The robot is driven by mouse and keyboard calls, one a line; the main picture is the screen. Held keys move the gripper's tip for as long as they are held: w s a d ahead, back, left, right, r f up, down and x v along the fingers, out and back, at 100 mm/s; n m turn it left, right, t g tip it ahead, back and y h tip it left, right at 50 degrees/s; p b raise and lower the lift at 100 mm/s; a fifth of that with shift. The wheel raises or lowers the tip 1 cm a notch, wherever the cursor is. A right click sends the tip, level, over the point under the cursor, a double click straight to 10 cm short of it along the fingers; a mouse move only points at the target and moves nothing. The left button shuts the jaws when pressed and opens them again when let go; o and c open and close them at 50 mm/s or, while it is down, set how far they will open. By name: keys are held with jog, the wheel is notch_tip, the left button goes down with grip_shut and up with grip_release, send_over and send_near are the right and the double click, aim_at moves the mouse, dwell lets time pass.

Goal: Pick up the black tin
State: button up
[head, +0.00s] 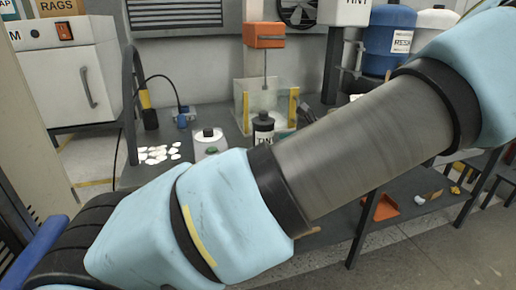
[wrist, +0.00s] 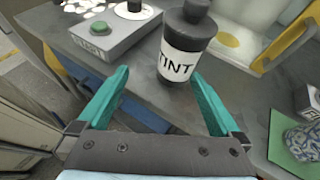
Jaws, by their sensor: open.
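The black tin (wrist: 187,32) with a white TINT label stands upright on the grey bench, just beyond my fingertips in the wrist view. Its top and part of its label also show in the head view, where the black tin (head: 263,126) stands behind my arm. My gripper (wrist: 160,76) has two teal fingers spread apart, with nothing between them. The tin is ahead of the gap, nearer the right finger. My gripper cannot be seen in the head view.
A grey box with a green button (wrist: 98,28) sits left of the tin. White shells (head: 158,153) lie farther left on the bench. A stand with an orange head (head: 263,36) rises behind the tin. A green mat (wrist: 290,155) lies at right in the wrist view.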

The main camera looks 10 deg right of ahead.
jog(key=shift+m+t, duration=0.7)
jog(key=shift+m, duration=0.1)
jog(key=w, duration=0.4)
jog(key=shift+w+d+f+p, duration=0.2)
jog(key=shift+w+d+p, duration=0.05)
jog(key=shift+w+p, duration=0.1)
jog(key=shift+p+x, duration=0.95)
jog(key=shift+x, duration=1.95)
jog(key=shift+s+f, duration=0.1)
jog(key=shift+f, duration=0.05)
jog(key=shift+c, duration=0.2)
grip_shut()
